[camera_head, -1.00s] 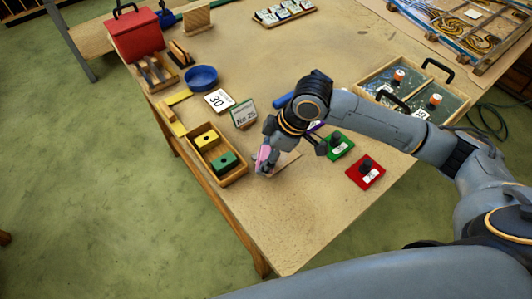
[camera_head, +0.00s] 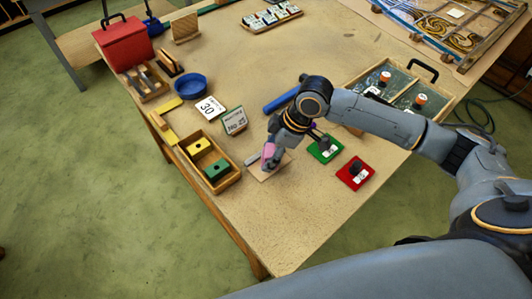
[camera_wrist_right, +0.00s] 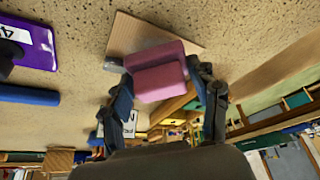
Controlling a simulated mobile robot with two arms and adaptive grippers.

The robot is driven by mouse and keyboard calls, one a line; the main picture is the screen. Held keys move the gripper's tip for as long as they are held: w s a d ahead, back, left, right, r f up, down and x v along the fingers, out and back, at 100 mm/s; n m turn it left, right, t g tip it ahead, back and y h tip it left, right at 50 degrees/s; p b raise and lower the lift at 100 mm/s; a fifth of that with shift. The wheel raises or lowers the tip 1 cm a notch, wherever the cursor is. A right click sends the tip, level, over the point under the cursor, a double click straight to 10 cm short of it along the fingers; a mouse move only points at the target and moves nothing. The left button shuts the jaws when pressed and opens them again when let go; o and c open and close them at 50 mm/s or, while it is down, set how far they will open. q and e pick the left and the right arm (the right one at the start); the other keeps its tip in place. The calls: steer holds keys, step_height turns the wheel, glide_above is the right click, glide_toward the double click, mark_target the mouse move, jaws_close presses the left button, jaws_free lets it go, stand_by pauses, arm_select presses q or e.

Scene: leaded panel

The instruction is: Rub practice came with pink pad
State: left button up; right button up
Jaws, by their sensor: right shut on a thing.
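My right gripper (camera_head: 268,154) is shut on the pink pad (camera_head: 267,151). In the right wrist view the pink pad (camera_wrist_right: 160,75) sits between the two fingers. It is held over a small tan board (camera_head: 262,173) near the table's front left edge. The board also shows in the right wrist view (camera_wrist_right: 140,38), beyond the pad. A small grey end (camera_wrist_right: 114,65) beside the pad may be the practice came; most of it is hidden. I cannot tell whether the pad touches it. My left gripper is out of view.
A wooden tray with a yellow block (camera_head: 199,147) and a green block (camera_head: 216,169) stands left of the gripper. A green pad (camera_head: 325,150) and a red pad (camera_head: 355,174) lie to the right. A blue bowl (camera_head: 191,85) stands behind. The front table area is clear.

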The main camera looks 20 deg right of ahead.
steer(key=shift+w+d+f+p, duration=0.1)
steer(key=shift+w+d+p, duration=0.2)
steer(key=shift+d, duration=0.65)
steer(key=shift+w+d+f+p, duration=0.15)
steer(key=shift+w+d, duration=0.25)
steer(key=shift+d, duration=0.55)
steer(key=shift+s+r+p, duration=0.1)
steer(key=shift+p, duration=0.5)
steer(key=shift+s+a+p, duration=0.35)
steer(key=shift+a+p, duration=0.35)
steer(key=shift+a, duration=0.15)
steer(key=shift+s+a+p, duration=0.2)
steer(key=shift+a+p, duration=0.15)
steer(key=shift+a, duration=0.25)
steer(key=shift+s+a+p, duration=0.2)
steer(key=shift+a+p, duration=0.1)
steer(key=shift+a, duration=0.3)
steer(key=shift+s+a+r+p, duration=0.1)
steer(key=shift+s+a+p, duration=0.1)
steer(key=shift+a+p, duration=0.25)
steer(key=shift+s+a+p, duration=0.15)
steer(key=shift+a+p, duration=0.1)
steer(key=shift+a, duration=0.25)
steer(key=shift+s+a+p, duration=0.25)
steer(key=shift+a+p, duration=0.2)
steer(key=shift+a, duration=0.45)
steer(key=shift+r, duration=0.1)
step_height(320, 180, up, 6)
steer(key=p, duration=0.7)
